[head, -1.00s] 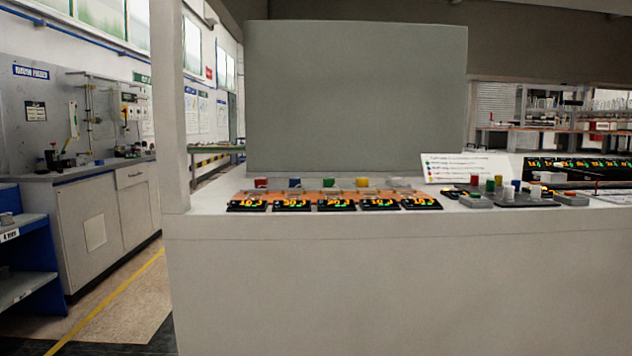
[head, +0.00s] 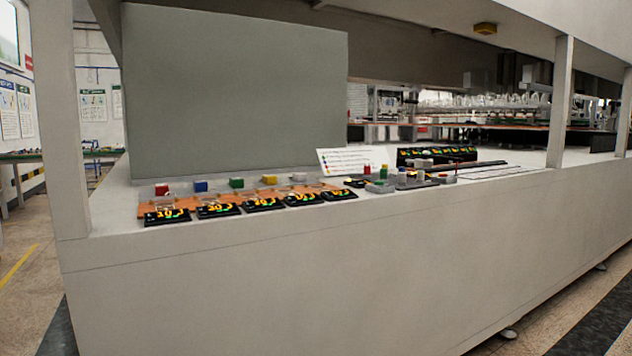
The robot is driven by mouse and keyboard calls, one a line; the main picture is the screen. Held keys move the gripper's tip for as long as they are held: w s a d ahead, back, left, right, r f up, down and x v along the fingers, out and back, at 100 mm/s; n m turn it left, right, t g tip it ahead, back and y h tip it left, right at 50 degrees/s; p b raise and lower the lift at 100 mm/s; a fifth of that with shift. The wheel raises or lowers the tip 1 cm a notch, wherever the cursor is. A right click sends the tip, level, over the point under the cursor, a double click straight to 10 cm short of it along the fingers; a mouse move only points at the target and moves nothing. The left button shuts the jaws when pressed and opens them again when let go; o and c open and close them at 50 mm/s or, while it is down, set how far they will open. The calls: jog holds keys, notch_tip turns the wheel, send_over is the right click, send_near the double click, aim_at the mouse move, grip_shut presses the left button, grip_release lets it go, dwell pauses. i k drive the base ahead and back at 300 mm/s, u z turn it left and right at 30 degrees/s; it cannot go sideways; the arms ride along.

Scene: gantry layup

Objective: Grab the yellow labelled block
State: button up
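A small yellow block (head: 269,180) sits on the counter of the gantry bench, in a row of coloured blocks. It is fourth from the left, between a green block (head: 236,183) and a white-grey block (head: 299,177). A red block (head: 162,189) and a blue block (head: 200,186) stand further left. Any label on the yellow block is too small to make out. My gripper is not in view.
Black number displays (head: 215,211) line the counter's front edge before the blocks. A grey panel (head: 235,90) stands behind. A white sign (head: 345,161) and loose parts lie to the right. Posts (head: 558,100) rise from the bench; floor is open at left.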

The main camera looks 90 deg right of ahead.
aim_at(267, 179)
jog(key=z, duration=2)
